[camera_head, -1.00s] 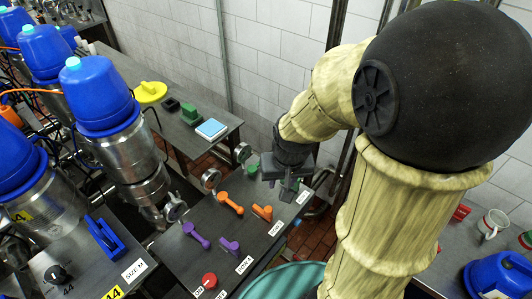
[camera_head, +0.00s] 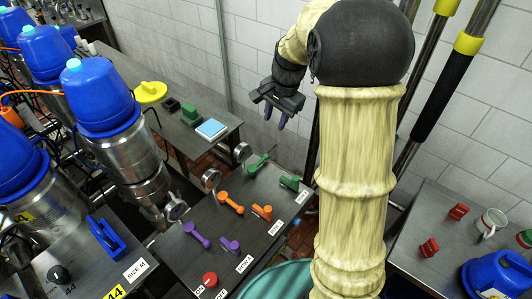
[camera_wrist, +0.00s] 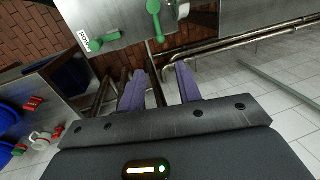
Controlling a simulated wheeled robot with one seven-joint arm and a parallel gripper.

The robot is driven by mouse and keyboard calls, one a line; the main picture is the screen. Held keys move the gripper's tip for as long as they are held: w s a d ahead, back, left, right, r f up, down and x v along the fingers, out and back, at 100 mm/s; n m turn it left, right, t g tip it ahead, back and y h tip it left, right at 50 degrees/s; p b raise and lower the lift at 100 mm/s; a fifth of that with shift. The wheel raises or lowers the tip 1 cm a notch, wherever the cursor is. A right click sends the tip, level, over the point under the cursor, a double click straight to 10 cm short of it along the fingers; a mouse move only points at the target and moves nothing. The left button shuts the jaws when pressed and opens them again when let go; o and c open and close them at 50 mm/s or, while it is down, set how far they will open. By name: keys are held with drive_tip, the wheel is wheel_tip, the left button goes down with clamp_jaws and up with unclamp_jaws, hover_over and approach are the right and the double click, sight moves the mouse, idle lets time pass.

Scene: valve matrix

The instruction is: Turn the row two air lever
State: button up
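Two orange levers sit in the middle row of the dark sloped panel (camera_head: 195,250): a longer one (camera_head: 231,203) at left and a shorter one (camera_head: 262,212) at right, beside a white row label (camera_head: 275,228). I cannot tell from the markings which is the air lever. My gripper (camera_head: 275,118) is raised above and beyond the panel's far end, apart from every lever. Its two fingers are spread with nothing between them, as the wrist view shows (camera_wrist: 160,88). The orange levers are out of the wrist view.
Purple levers (camera_head: 197,235) lie in the near row, green levers (camera_head: 258,163) in the far row; the green ones also show in the wrist view (camera_wrist: 155,20). A red knob (camera_head: 210,279) is at the front. Gauges (camera_head: 211,179) line the left edge. A tiled wall stands behind.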

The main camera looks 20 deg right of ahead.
sight(265, 156)
drive_tip(key=w+f+p, duration=0.1)
drive_tip(key=f, duration=0.4)
drive_tip(key=a+f+p, duration=0.1)
drive_tip(key=f, duration=0.5)
drive_tip(key=w+a+f+p, duration=0.1)
drive_tip(key=f+p, duration=0.1)
drive_tip(key=f, duration=0.4)
drive_tip(key=shift+w, duration=0.35)
clamp_jaws()
